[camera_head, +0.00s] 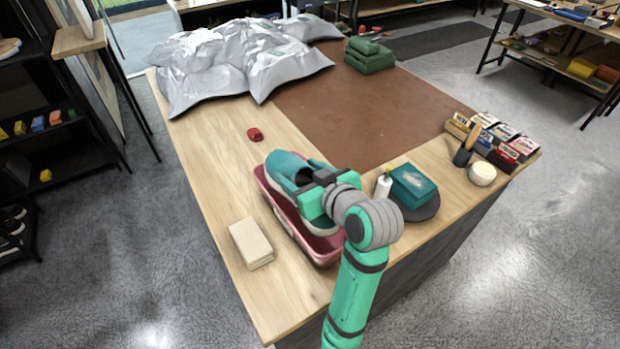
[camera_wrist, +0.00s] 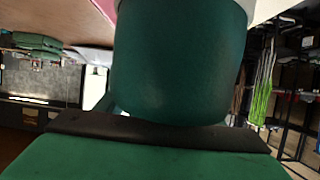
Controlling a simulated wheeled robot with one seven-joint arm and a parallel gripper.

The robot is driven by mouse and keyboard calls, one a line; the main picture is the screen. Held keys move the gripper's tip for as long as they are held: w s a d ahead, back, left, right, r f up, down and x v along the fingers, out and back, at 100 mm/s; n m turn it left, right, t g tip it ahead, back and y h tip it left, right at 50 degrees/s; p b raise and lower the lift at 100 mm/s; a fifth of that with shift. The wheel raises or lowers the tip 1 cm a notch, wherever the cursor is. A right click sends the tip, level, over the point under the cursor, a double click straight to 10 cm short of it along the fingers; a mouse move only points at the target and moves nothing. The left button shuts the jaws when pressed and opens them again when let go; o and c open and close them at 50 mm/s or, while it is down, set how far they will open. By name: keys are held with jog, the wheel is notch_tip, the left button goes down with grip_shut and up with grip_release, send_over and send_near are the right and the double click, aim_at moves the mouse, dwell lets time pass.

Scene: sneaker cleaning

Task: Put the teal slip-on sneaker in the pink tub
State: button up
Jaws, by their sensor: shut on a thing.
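The teal slip-on sneaker (camera_head: 285,166) is in my gripper (camera_head: 322,192), over the pink tub (camera_head: 322,247) near the front of the table. Its toe points to the back left, and it appears to sit above or partly within the tub's rim; I cannot tell whether it touches the tub. My gripper is shut on the sneaker's heel end, and my arm hides part of it. In the wrist view the sneaker's teal upper (camera_wrist: 180,65) fills the middle, close against a dark finger edge (camera_wrist: 155,130).
A beige block (camera_head: 250,243) lies left of the tub and a small red object (camera_head: 255,134) behind it. A white bottle (camera_head: 383,186), a teal box (camera_head: 413,184) and a brush (camera_head: 466,150) stand to the right. Silver bags (camera_head: 225,60) cover the far left. The brown mat (camera_head: 345,115) is largely clear.

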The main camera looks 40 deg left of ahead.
aim_at(302, 183)
jog(key=shift+w+f, duration=0.2)
jog(key=shift+f, duration=0.15)
jog(key=f, duration=0.1)
jog(key=w+f, duration=0.1)
jog(key=f, duration=0.1)
jog(key=shift+d, duration=0.15)
jog(key=shift+s+f, duration=0.25)
jog(key=shift+f, duration=0.05)
jog(key=shift+f, duration=0.1)
jog(key=shift+f, duration=0.5)
jog(key=o, duration=1.3)
